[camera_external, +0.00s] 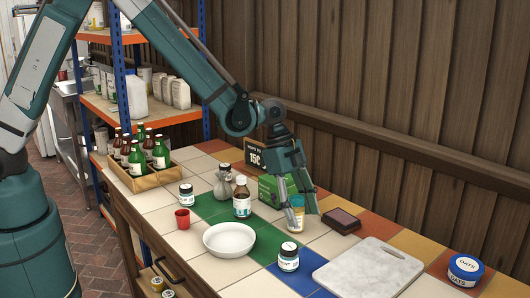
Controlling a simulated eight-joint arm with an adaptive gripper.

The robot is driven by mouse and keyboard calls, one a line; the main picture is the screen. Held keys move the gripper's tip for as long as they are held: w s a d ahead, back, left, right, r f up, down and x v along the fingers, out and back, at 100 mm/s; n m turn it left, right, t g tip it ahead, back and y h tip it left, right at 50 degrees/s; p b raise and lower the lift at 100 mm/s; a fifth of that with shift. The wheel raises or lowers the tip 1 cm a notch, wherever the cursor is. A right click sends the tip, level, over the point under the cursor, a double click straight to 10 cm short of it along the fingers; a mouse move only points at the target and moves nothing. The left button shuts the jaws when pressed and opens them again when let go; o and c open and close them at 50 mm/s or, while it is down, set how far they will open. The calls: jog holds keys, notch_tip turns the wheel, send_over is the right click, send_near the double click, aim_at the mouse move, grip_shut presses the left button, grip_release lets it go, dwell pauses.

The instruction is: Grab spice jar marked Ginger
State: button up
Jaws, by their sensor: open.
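My gripper (303,219) is open and points down over the tiled table, with its fingers at a small jar. This jar (297,224) has tan contents and a pale top, and it stands upright between or just behind the fingers. The fingers partly hide it, and I cannot tell whether they touch it. Its label is not readable. A dark jar with a white lid (288,258) stands nearer the camera; its label is only partly legible. Another dark jar with a white lid (186,195) stands at the left. I cannot read "Ginger" on any jar.
A dark brown block (341,222), marble board (368,271) and oats tin (466,270) lie right.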

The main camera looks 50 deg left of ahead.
jog(key=shift+x, duration=0.9)
jog(key=shift+c, duration=0.6)
jog(key=c, duration=1)
